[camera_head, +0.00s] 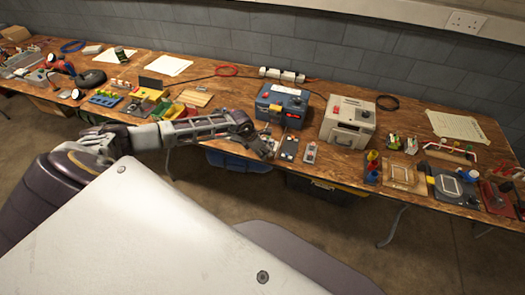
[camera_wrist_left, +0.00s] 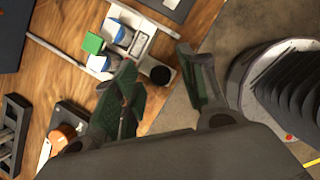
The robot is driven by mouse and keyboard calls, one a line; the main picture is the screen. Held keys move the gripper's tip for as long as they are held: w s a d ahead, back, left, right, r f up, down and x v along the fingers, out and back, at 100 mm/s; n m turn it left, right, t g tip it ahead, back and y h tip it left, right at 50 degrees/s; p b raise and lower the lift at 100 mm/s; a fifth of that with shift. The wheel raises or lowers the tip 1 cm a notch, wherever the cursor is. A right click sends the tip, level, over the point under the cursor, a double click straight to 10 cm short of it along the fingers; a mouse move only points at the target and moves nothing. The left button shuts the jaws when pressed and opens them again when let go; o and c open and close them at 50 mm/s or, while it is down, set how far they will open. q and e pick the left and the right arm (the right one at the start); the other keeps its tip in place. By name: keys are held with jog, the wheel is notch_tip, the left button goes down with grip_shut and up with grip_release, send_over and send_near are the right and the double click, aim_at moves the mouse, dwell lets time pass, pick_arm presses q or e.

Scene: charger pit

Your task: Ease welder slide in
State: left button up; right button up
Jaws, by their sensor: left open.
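My left gripper (camera_head: 264,148) reaches over the front edge of the bench, below the blue box. In the left wrist view its two green-padded fingers (camera_wrist_left: 160,62) are spread apart with nothing between the pads. Just beyond the fingertips is a pale fixture (camera_wrist_left: 136,45) with a green block (camera_wrist_left: 93,43), blue-and-white cylinders (camera_wrist_left: 120,33) and a round black knob (camera_wrist_left: 160,75) at its near end. It may be the welder's slide; I cannot tell how far in it is. The knob appears in the gap between the fingertips; contact is unclear. My right gripper is not in view.
The wooden bench (camera_head: 225,68) is crowded. A blue box (camera_head: 282,105) and a beige box (camera_head: 348,122) stand behind the gripper. A dark module (camera_head: 289,148) and a grey device (camera_head: 310,153) lie to its right. Open floor (camera_head: 330,225) lies before the bench.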

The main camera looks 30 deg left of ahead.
pick_arm(q)
grip_shut()
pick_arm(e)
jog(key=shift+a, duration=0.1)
